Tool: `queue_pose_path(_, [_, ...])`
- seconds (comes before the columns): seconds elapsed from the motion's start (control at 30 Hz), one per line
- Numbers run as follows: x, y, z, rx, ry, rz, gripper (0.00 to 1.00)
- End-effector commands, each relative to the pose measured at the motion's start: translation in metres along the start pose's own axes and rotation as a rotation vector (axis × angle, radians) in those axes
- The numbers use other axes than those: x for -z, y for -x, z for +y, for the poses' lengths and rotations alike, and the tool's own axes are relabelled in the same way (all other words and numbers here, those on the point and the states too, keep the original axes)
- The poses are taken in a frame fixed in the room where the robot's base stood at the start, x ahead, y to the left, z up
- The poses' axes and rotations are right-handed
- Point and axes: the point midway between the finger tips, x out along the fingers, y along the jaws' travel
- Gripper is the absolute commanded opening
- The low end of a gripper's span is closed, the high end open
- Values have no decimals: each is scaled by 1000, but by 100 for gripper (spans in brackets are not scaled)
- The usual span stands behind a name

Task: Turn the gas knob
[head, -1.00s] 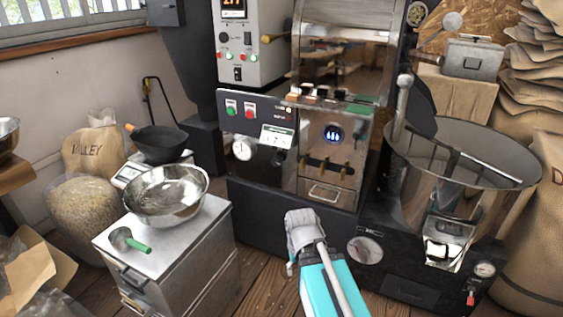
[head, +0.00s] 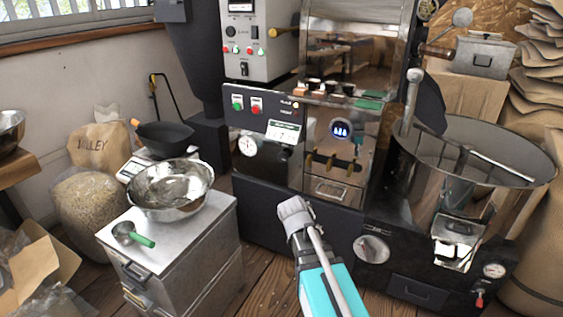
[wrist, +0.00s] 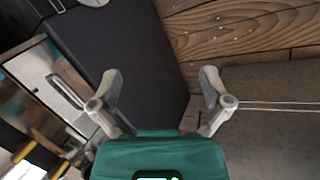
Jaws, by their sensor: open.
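The roaster's black front panel (head: 262,126) stands ahead in the head view. It bears a green and a red button, a label plate and a round white gauge (head: 248,146). A small dark knob (head: 284,155) sits right of the gauge, under the label plate; I cannot tell for sure that it is the gas knob. My gripper (head: 292,206) is low in front of the roaster, below and apart from the knob. In the wrist view my gripper (wrist: 160,82) has its fingers spread with nothing between them. The knob is not clear in that view.
A steel cabinet (head: 190,245) with a metal bowl (head: 170,190) and a green-handled scoop (head: 132,235) stands at left. A round cooling bin (head: 470,165) is at right, above a black base. Wooden floor (head: 262,285) shows between cabinet and roaster.

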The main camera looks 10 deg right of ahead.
Motion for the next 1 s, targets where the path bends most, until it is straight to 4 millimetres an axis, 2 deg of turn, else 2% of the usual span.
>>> queue_pose_path(0.03, [18,-7,9,-68,88,3,98])
queue_pose_path(0.23, [74,-6,45,-362,481,-32,98])
queue_pose_path(0.5, [161,20,75,-750,1021,-201,98])
queue_pose_path(0.7, [224,50,77,-1001,1374,-406,98])
queue_pose_path(0.8, [247,64,74,-1089,1502,-506,98])
queue_pose_path(1.0, [272,80,68,-1184,1637,-631,98])
